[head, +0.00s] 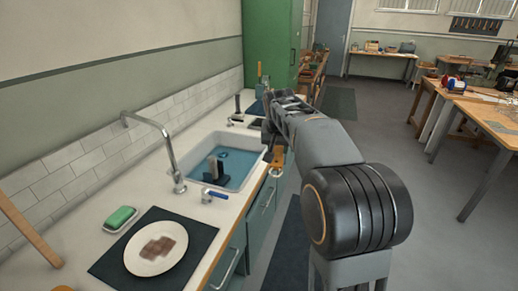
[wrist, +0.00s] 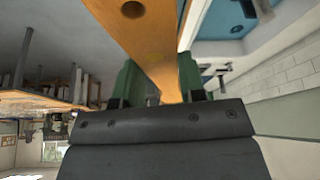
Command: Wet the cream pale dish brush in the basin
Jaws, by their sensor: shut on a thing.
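My gripper (wrist: 155,90) is shut on a flat orange-brown wooden handle (wrist: 150,40) with a hole in it. In the head view the wooden handle (head: 277,157) shows under my arm, at the right rim of the basin. No bristles show on the held piece, and I cannot tell its head colour. The white basin (head: 185,154) holds blue water (head: 236,163), and its edge with the water also shows at the upper right of the wrist view. A dark blue piece with a pale upright part (head: 213,168) stands in the water. My fingertips are hidden in the head view.
A green sponge (head: 121,217) and a plate (head: 156,248) on a dark mat (head: 196,252) lie nearer. Other upright tools stand behind the basin.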

